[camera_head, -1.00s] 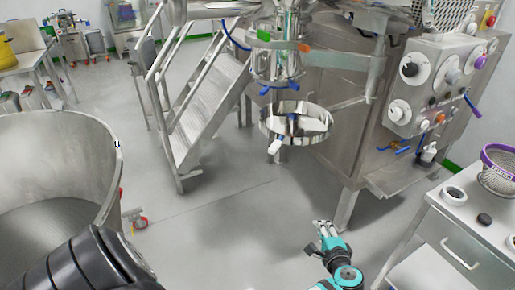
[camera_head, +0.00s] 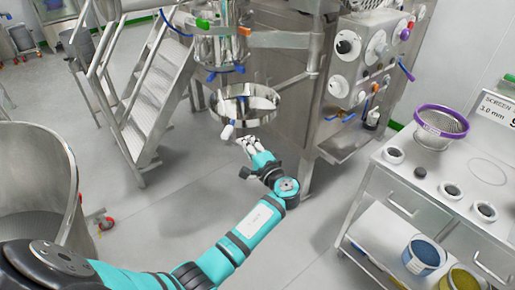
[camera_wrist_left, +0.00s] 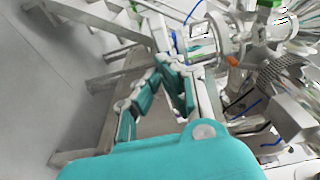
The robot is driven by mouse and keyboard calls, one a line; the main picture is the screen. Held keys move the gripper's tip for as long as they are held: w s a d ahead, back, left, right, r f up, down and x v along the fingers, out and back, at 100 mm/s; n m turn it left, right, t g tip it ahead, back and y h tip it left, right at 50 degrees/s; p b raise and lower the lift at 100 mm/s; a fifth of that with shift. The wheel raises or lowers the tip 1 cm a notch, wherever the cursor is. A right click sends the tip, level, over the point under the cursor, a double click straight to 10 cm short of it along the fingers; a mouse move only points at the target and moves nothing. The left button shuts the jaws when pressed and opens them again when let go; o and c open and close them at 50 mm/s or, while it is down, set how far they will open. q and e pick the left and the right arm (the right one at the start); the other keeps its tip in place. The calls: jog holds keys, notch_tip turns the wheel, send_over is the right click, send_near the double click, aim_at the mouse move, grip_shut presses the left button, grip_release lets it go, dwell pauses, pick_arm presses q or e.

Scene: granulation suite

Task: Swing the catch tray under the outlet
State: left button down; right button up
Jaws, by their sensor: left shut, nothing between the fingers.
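The catch tray (camera_head: 262,104) is a round, shiny steel pan on the machine's side, with a white handle (camera_head: 227,132) at its near left edge. The outlet is the lower end of the steel cylinder (camera_head: 222,50) with blue clips, just above and slightly left of the tray in the head view. My left gripper (camera_head: 243,140) is shut and empty, just right of the handle and below the tray's rim in the picture. I cannot tell whether it touches either. Its closed fingers also show in the left wrist view (camera_wrist_left: 163,65). My right gripper is out of view.
Steel steps (camera_head: 140,105) stand left of the machine, and a large steel bowl (camera_head: 30,170) is at the left. A cart (camera_head: 405,190) with a purple-rimmed basket (camera_head: 441,122) stands at the right. The floor (camera_head: 165,215) between is clear.

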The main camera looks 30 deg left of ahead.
pick_arm(q)
jog(key=shift+s+a+p, duration=0.2)
jog(key=shift+a, duration=0.45)
jog(key=shift+s+a+p, duration=0.15)
jog(key=shift+s+a, duration=0.05)
jog(key=shift+a, duration=0.4)
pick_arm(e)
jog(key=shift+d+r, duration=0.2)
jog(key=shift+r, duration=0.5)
